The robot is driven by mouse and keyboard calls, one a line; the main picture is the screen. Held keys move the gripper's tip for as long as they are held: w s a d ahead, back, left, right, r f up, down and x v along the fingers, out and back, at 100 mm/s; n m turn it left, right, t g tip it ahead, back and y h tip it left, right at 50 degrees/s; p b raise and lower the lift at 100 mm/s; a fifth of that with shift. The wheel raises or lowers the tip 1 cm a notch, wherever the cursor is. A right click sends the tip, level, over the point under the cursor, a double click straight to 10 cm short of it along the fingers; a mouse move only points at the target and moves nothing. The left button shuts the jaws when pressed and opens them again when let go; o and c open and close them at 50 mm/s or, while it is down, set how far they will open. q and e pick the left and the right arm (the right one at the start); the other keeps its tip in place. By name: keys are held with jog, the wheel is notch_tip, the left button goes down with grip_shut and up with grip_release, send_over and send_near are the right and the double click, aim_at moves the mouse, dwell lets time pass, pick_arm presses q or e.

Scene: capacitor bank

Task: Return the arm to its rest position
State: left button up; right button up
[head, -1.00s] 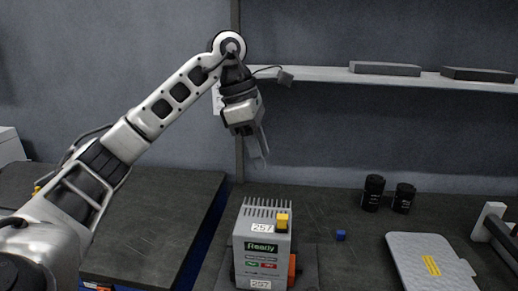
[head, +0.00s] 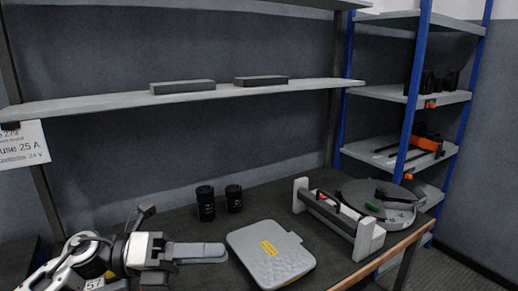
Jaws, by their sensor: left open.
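My left gripper (head: 222,253) is at the lower left of the head view, its fingers pointing right over the dark bench (head: 180,222). It is open and I see nothing between its fingers. The fingers are seen side-on, and their tips appear just left of the flat grey case (head: 262,262) with a yellow label. The height of the gripper above the bench is hard to tell. My left arm (head: 60,270) comes in from the lower left corner, its rear links cut off by the frame. My right gripper is not in view.
Two black cylinders (head: 206,205) stand behind the gripper. A grey-ended fixture (head: 335,220) and a round dark tray (head: 380,195) are at the right. A wall shelf (head: 120,105) holds two dark boxes. A blue-posted rack (head: 410,95) stands beyond the bench's right end.

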pick_arm(q)
jog(key=a+f+n+t+y, duration=0.2)
jog(key=f+n+t+y, duration=0.45)
jog(key=n, duration=0.85)
jog(key=a+f+n+t+y, duration=0.25)
jog(key=f+n+t, duration=0.45)
jog(key=n+t, duration=0.5)
jog(key=s+a+f+n+g+y, duration=0.1)
jog(key=s+f+n+g+y, duration=0.5)
jog(key=s+f+n+g, duration=0.3)
jog(key=s+f+n, duration=0.4)
jog(key=f, duration=0.3)
jog(key=shift+s+a+f, duration=0.25)
jog(key=shift+s+f, duration=0.1)
